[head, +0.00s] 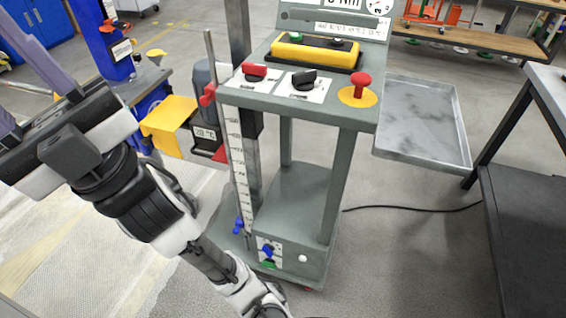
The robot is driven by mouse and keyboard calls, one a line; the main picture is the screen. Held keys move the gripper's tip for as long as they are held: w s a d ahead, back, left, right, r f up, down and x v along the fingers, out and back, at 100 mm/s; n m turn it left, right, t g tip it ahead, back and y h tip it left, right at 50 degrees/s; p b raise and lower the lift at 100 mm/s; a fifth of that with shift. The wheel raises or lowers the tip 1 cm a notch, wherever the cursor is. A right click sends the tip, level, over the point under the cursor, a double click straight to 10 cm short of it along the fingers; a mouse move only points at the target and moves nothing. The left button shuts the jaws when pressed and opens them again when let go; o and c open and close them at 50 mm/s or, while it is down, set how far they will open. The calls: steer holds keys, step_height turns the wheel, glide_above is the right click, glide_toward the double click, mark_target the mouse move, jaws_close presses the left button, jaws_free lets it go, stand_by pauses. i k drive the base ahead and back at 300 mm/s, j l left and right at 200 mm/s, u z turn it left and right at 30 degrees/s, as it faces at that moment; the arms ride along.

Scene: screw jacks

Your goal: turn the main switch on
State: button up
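The grey screw jack stand has a top panel with a red rotary knob (255,72) and a black rotary knob (303,80), each on a white plate. A blue knob (268,251) sits on a white plate on the low box of the stand. I cannot read the labels, so I cannot tell which is the main switch or its setting. My gripper (17,68) is at the far left, raised, its two purplish-grey fingers spread apart and partly cut off by the frame. It looks empty and is well away from all the knobs.
A red mushroom button (361,85) on a yellow disc and a yellow control box (316,52) are on the panel. A grey tray (422,122) juts out right. A yellow block (170,125) is left of the column. A dark table (530,220) stands right; a cable (420,209) crosses the floor.

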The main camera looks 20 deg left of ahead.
mark_target(255, 73)
steer(key=j, duration=1.3)
steer(key=i, duration=0.45)
